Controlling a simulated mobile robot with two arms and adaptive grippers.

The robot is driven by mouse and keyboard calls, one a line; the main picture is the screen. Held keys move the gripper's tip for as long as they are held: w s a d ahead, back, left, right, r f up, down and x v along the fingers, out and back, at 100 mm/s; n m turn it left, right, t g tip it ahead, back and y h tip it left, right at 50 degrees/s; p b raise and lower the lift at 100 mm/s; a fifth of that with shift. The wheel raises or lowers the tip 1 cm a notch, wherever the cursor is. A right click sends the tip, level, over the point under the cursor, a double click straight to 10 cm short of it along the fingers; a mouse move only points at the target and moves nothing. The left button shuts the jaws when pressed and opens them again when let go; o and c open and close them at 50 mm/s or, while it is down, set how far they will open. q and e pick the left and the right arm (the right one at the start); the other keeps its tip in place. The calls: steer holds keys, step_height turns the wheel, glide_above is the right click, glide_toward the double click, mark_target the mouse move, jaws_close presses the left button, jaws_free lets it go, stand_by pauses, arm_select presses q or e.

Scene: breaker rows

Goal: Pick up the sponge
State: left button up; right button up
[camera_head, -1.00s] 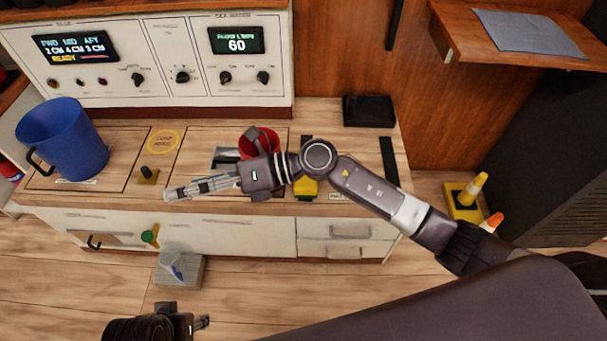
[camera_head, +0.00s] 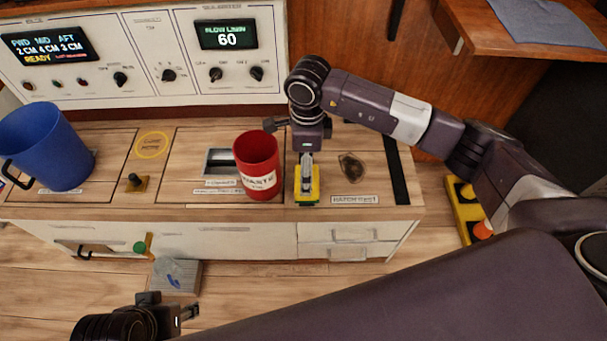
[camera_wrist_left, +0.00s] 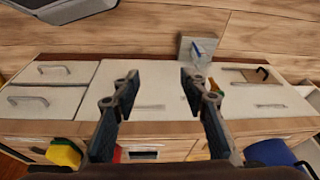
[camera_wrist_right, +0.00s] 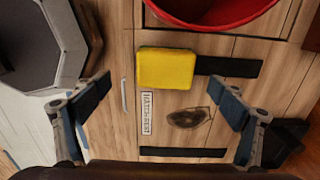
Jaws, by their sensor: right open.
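The sponge (camera_head: 314,190) is yellow with a green layer and lies near the counter's front edge, just right of the red waste bin (camera_head: 257,166). My right gripper (camera_head: 306,160) points down over it and hides part of it. In the right wrist view the sponge (camera_wrist_right: 167,68) lies between the lines of my two spread fingers, apart from both. That gripper is open and empty. My left gripper (camera_head: 190,312) is low in front of the counter, away from the sponge. Its fingers are apart and empty in the left wrist view (camera_wrist_left: 160,79), where the sponge (camera_wrist_left: 64,153) shows at lower left.
The red bin stands close beside the right gripper. A dark oval patch (camera_head: 352,167) is to the right. A control panel (camera_head: 150,60) rises behind.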

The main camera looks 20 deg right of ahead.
mark_target(314, 198)
steer(key=shift+w+d+f, duration=0.2)
steer(key=shift+d+f, duration=0.1)
steer(key=shift+f, duration=0.05)
step_height(314, 198, down, 4)
steer(key=shift+f+b, duration=0.1)
steer(key=shift+b, duration=0.5)
step_height(314, 198, down, 2)
steer(key=shift+w+f, duration=0.15)
steer(key=shift+f, duration=0.2)
arm_select(q)
steer(key=shift+t, duration=0.9)
steer(key=w, duration=0.2)
steer(key=w+d, duration=0.1)
steer(key=w, duration=0.1)
steer(key=shift+f, duration=0.1)
arm_select(e)
steer(key=shift+c, duration=0.4)
steer(key=c, duration=0.9)
